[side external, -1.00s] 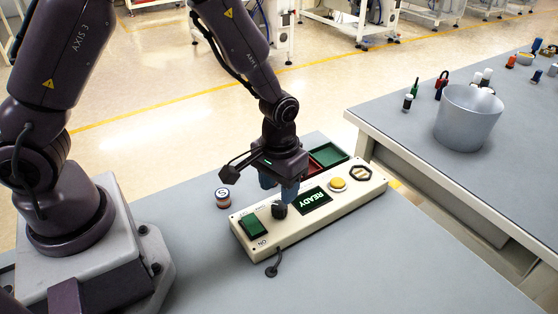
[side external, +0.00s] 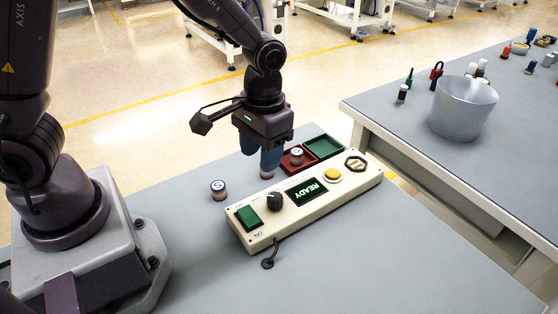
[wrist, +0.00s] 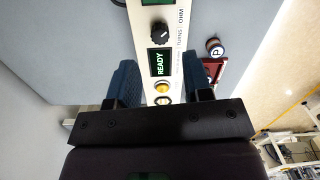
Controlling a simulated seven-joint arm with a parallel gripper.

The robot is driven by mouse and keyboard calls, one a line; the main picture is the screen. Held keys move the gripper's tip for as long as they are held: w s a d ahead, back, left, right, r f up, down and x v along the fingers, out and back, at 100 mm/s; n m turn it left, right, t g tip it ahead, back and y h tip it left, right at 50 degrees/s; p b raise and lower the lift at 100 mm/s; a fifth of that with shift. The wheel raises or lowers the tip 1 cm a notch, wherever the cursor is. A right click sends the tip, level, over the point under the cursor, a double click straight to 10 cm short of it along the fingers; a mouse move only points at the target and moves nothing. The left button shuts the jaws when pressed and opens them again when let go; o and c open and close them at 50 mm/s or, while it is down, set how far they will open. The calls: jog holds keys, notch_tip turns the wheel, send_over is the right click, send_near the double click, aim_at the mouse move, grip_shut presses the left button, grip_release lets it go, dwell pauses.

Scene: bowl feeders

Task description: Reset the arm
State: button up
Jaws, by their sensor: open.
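My gripper (side external: 260,160) is open and empty, raised above the far edge of the cream control panel (side external: 278,236). Its two blue fingers stand apart over the panel in the wrist view (wrist: 162,84). The knob (wrist: 160,33) and screen (wrist: 159,62) also show in the wrist view, clear of the fingers.
A small labelled cylinder (side external: 218,190) stands on the table left of the panel. Another (side external: 297,156) is in the red tray (side external: 286,166), beside a green tray (side external: 324,147). A grey bin (side external: 462,112) stands on the right table among small parts.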

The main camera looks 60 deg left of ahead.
jog(key=s+a+r+t, duration=0.2)
jog(key=s+r+t, duration=0.1)
jog(key=s+r, duration=0.3)
jog(key=s+a+r+m+t, duration=0.1)
jog(key=s+a+r+t, duration=0.2)
jog(key=s+r, duration=0.3)
jog(key=shift+a+r+m, duration=0.15)
jog(key=shift+r+m, duration=0.15)
jog(key=shift+r, duration=2.45)
